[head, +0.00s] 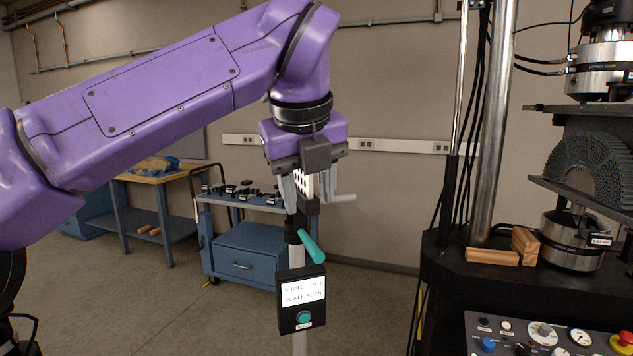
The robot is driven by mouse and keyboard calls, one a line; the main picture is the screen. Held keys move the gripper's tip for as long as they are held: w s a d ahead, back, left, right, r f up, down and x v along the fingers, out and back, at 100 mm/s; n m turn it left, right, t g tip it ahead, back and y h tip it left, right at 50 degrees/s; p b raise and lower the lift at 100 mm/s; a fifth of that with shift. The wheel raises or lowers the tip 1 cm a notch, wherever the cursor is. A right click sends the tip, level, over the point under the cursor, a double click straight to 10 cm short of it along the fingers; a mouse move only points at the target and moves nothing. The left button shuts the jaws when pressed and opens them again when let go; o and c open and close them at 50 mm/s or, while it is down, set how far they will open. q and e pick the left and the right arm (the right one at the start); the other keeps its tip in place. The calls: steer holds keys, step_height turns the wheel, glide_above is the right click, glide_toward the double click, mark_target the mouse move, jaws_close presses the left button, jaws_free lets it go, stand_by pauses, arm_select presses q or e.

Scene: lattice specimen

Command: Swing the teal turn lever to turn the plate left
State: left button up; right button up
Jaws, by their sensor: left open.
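The teal turn lever (311,246) is a short rounded bar. It slants down to the right from a dark collar at the top of a thin post, just above a black control box. My left gripper (306,203) hangs over the post from my purple arm, pointing down, with its jaws open. Its fingers are close above the lever; I cannot tell whether they touch the collar. The lever's teal bar shows clear of the fingers. A tilted plate (573,193) at the right, in the test machine, has a dark lattice specimen (590,160) above it. My right gripper is not in view.
The black box (302,292) carries a white label and a teal button. The test machine (450,258) stands at right with wooden blocks (494,256) and a control panel (548,334). A blue cart (245,252) and workbench (150,178) stand behind. The floor between is clear.

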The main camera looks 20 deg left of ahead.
mark_target(312, 246)
arm_select(q)
steer(key=x, duration=0.9)
steer(key=shift+d+f, duration=0.1)
steer(key=shift+f, duration=0.3)
steer(key=shift+s, duration=0.15)
